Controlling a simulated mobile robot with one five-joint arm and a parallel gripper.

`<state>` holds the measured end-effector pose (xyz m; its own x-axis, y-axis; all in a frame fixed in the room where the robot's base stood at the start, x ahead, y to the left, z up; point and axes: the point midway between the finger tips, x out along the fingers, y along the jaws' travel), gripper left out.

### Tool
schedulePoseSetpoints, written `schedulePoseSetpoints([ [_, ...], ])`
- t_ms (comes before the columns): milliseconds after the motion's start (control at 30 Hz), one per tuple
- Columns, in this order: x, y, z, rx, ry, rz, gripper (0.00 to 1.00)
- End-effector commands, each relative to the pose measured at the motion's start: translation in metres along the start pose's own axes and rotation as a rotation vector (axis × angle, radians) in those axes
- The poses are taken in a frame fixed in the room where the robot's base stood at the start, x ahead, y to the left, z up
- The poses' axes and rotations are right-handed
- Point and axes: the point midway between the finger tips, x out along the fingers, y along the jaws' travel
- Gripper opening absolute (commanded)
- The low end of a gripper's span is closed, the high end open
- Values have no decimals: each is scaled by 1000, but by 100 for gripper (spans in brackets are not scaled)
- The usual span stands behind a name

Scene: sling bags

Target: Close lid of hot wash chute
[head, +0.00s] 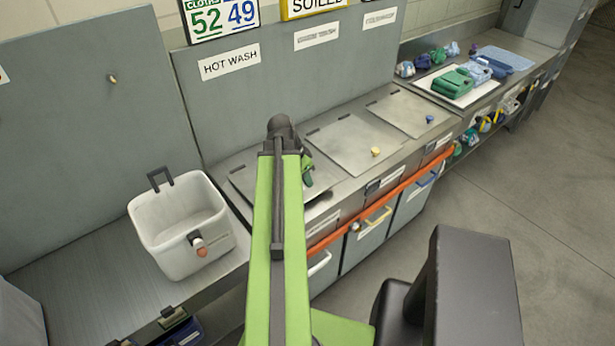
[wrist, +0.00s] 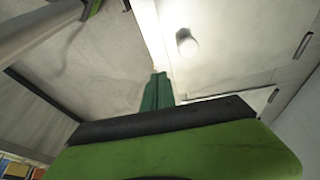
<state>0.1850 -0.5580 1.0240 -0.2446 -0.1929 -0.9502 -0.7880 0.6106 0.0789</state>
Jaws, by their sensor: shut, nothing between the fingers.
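The grey metal lid of the hot wash chute (head: 243,178) is on the counter under the HOT WASH label (head: 229,62). My green arm covers much of it. The parts that show look flat or nearly flat; I cannot tell whether it is fully down. My gripper (head: 308,172) is low over the lid's right side, partly behind my arm. In the wrist view its green fingers (wrist: 158,88) are together and empty. A pale round knob (wrist: 187,42) on a bright panel shows just beyond the fingertips. I cannot tell whether they touch the panel.
A white bin (head: 180,225) stands left of the lid. Two more flat lids lie to the right, with a yellow knob (head: 376,152) and a blue knob (head: 429,119). An orange rail (head: 370,212) runs along the counter front. Folded cloths (head: 453,82) lie farther right.

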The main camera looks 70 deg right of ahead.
Motion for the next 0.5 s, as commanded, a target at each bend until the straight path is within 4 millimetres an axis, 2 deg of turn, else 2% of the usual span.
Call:
schedulePoseSetpoints([
  [33,-23,7,-3,0,0,0,0],
  [200,-47,18,-2,0,0,0,0],
  [400,-48,17,-1,-1,0,-2,0],
  [500,-48,0,-16,-14,-6,-21,0],
])
